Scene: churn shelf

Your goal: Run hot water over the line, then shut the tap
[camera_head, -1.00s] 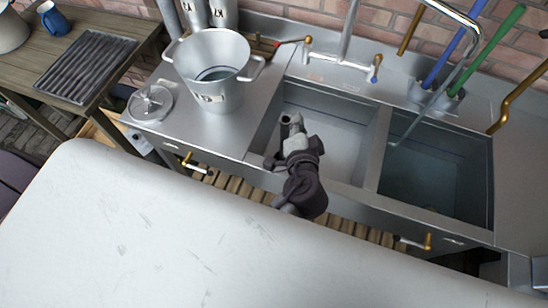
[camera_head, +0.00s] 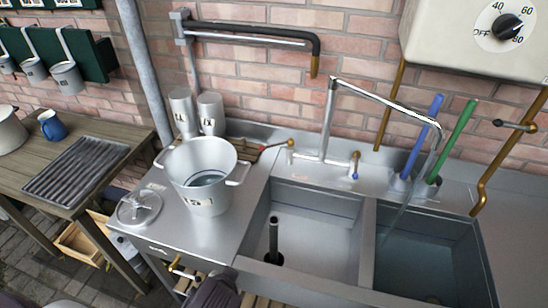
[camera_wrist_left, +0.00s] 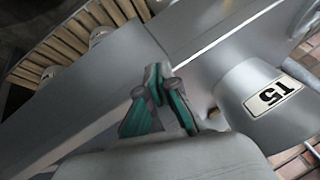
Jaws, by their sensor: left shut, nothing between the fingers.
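The right basin (camera_head: 436,262) holds dark bluish water, with a faint line on its wall. The swivel spout (camera_head: 385,100) reaches over it. A thin pale stream (camera_head: 398,215) seems to run from its end into the basin. Only a dark part of my arm shows at the head view's bottom edge. My right gripper is out of view.
The two-handled pot (camera_head: 203,175) stands on the left drainboard, with a round lid (camera_head: 139,207) beside it. The left basin (camera_head: 318,240) has a dark upright pipe (camera_head: 273,238). Blue (camera_head: 424,135) and green (camera_head: 452,140) handles stand behind the right basin. A water heater (camera_head: 465,45) hangs above.

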